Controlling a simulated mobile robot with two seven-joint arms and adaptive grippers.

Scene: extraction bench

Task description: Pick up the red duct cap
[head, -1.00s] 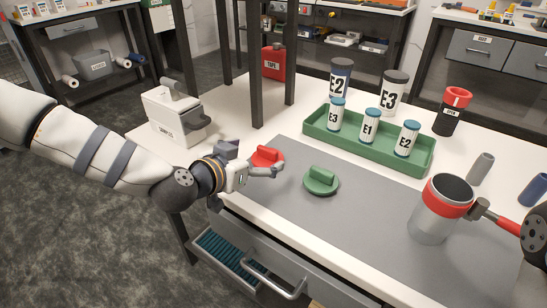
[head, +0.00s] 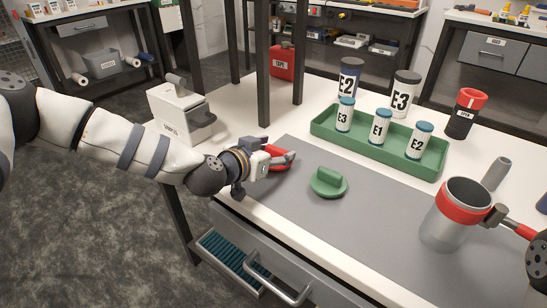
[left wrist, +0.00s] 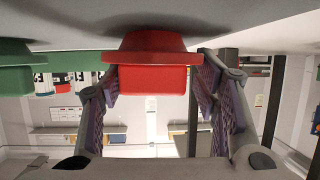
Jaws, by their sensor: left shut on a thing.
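The red duct cap (head: 287,161) is at the back left of the grey mat, partly hidden by my left gripper (head: 281,156). In the left wrist view the cap (left wrist: 152,65) shows a wide round flange with a block-shaped grip. The two ridged finger pads of my left gripper (left wrist: 153,88) are on either side of that grip, shut on it. The flange is close to the grey surface; I cannot tell if it touches.
A green cap (head: 328,181) lies to the right on the grey mat (head: 350,230). A green tray (head: 430,168) holds labelled vials. A metal vessel (head: 442,230) with a red band stands at the right. A white box (head: 180,112) is behind my left arm. An open drawer (head: 230,262) juts out below.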

